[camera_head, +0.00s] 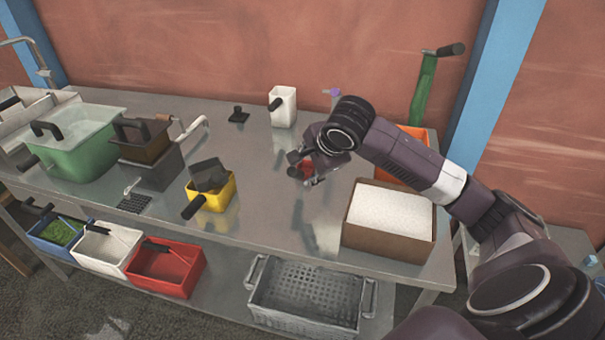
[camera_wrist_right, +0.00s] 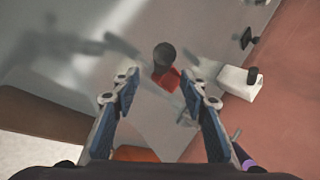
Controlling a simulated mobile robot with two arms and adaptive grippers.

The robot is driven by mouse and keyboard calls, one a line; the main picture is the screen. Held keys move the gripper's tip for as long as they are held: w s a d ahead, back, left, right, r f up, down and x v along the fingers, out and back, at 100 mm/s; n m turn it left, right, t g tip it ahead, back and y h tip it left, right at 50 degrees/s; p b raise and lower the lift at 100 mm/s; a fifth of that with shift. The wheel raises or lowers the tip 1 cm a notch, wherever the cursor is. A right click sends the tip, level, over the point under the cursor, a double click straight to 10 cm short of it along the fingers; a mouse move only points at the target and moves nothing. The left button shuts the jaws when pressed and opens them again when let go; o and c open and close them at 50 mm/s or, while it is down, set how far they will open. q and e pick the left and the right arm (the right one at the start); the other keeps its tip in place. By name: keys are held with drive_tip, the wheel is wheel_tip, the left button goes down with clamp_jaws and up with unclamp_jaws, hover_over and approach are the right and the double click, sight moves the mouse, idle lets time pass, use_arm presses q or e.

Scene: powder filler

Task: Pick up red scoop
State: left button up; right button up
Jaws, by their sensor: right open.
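The red scoop (camera_wrist_right: 168,80) lies on the metal table, with a dark round handle end (camera_wrist_right: 164,55) showing above its red part in the right wrist view. In the head view a bit of its red (camera_head: 306,168) shows beside my right gripper (camera_head: 311,172), which partly hides it. My right gripper also shows in the right wrist view (camera_wrist_right: 160,95), with its fingers spread on either side of the scoop's line and nothing between the pads. The scoop appears beyond the fingertips. My left gripper is out of view.
A cardboard box of white material (camera_head: 388,235) stands at the table's right front, near an orange container (camera_head: 412,138). A yellow container (camera_head: 221,196) is to the left. The table between is mostly clear.

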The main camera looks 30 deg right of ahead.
sight(300, 171)
drive_tip(key=p+x, duration=0.1)
drive_tip(key=x, duration=0.3)
drive_tip(key=shift+w+a+r, duration=0.1)
drive_tip(key=shift+w, duration=0.15)
drive_tip(key=shift+x, duration=1.55)
drive_tip(key=shift+c, duration=1.1)
drive_tip(key=c, duration=0.5)
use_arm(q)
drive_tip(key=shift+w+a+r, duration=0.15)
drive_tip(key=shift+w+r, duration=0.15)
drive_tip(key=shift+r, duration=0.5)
use_arm(e)
clamp_jaws()
